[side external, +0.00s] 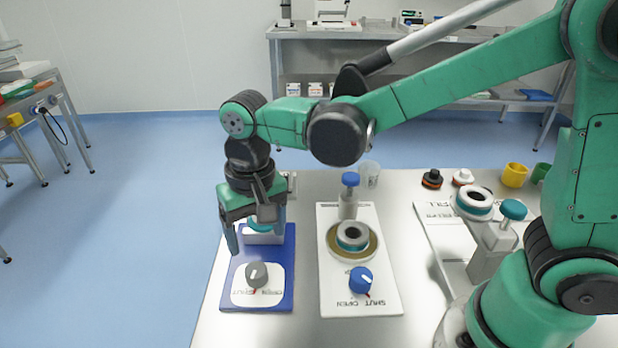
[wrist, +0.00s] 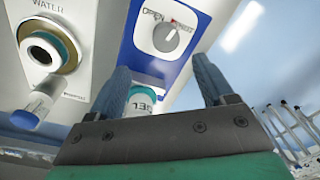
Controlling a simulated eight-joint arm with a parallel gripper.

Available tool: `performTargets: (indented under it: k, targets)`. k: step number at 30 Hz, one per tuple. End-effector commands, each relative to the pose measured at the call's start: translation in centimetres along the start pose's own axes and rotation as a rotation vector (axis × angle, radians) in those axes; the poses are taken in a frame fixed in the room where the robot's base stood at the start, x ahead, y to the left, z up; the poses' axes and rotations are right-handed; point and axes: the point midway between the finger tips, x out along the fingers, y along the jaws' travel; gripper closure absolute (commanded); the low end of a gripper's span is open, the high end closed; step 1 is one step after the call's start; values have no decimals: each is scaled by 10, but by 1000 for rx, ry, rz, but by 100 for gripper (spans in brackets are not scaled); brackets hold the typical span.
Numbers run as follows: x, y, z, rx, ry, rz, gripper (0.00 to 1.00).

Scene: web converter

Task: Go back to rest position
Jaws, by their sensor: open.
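My gripper (side external: 250,228) is at the left of the steel table, pointing down over the back part of a blue panel (side external: 286,293). Its fingers are spread. In the wrist view my gripper (wrist: 160,72) shows both blue fingers apart. A white container with a teal band (wrist: 143,97) shows near the left finger. It is partly hidden by the gripper, and I cannot tell whether a finger touches it. A grey knob (side external: 257,274) with OPEN and SHUT marks sits on the blue panel's front, and it also shows in the wrist view (wrist: 172,38).
A white panel (side external: 338,298) with a ringed port (side external: 353,236), blue knob (side external: 361,280) and blue-capped post (side external: 350,182) stands to the right. A clear cup (side external: 370,174) is behind it. Farther right are a teal-capped post (side external: 512,210), yellow cup (side external: 514,175) and small caps.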

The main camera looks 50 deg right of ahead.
Motion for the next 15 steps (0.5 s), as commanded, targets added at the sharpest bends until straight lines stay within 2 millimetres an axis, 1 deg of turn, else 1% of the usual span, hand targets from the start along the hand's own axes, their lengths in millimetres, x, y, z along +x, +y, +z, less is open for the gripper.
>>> performTargets:
  k: [3, 7, 12, 15]
  targets:
    - [-17, 26, -2, -24, 77, -42, 25]
    - [-35, 60, 0, -75, 208, -84, 25]
    - [-47, 100, 8, -140, 387, -92, 25]
    - [-48, 116, 13, -171, 474, -78, 25]
